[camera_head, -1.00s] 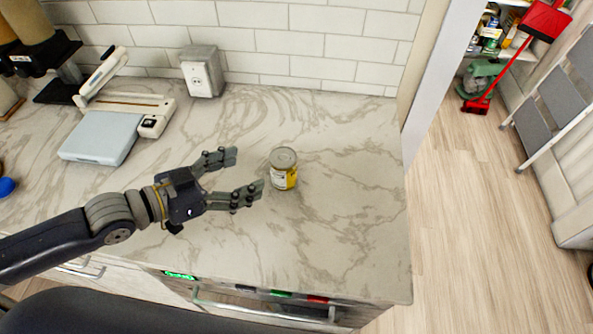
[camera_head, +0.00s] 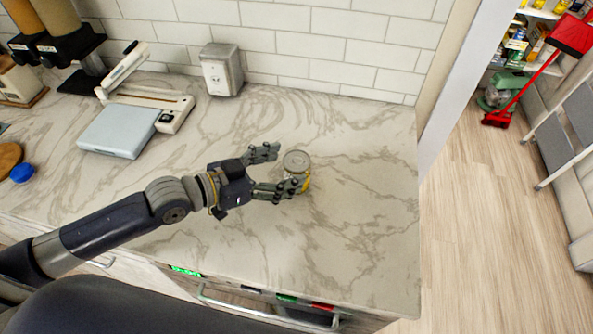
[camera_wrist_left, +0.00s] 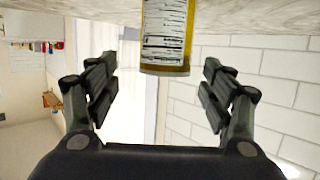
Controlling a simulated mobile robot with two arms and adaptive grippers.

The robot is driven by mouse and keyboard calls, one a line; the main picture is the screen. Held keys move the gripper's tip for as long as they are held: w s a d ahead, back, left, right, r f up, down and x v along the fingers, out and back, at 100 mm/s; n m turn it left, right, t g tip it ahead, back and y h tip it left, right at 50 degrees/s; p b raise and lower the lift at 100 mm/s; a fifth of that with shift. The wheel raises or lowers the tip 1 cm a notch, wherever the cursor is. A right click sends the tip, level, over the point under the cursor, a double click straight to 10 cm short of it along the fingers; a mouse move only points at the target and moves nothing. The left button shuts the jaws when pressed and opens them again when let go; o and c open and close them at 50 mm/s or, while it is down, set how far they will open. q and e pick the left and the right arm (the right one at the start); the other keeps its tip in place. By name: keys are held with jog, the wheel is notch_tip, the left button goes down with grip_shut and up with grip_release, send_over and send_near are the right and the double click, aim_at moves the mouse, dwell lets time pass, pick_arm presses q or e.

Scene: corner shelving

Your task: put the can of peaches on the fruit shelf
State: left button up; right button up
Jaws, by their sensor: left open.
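The can of peaches (camera_head: 297,162) stands upright on the marble counter, with a grey metal lid and a yellow label. In the left wrist view the can (camera_wrist_left: 166,38) shows its white and yellow label at the top, just ahead of the gap between the fingers. My left gripper (camera_head: 280,170) is open, its fingertips at the can's near left side. One finger overlaps the can's lower part in the head view. In the left wrist view the fingers (camera_wrist_left: 160,95) are spread wide with nothing between them. My right gripper is not in view. The fruit shelf cannot be made out for certain.
The marble counter (camera_head: 370,210) is clear right of the can and ends at an edge above the wooden floor. A scale (camera_head: 118,130) and a metal box (camera_head: 221,69) stand left and behind.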

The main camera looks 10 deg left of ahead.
aim_at(297, 160)
pick_arm(q)
jog(key=x, duration=0.1)
jog(key=p+x, duration=0.1)
jog(key=x, duration=0.1)
jog(key=shift+w+a+f, duration=0.1)
jog(key=shift+w+f, duration=0.05)
jog(key=shift+w, duration=0.25)
jog(key=shift+w+d+f, duration=0.3)
jog(key=shift+w+d, duration=0.05)
jog(key=shift+d, duration=0.05)
jog(key=c, duration=1.4)
jog(key=shift+r, duration=0.1)
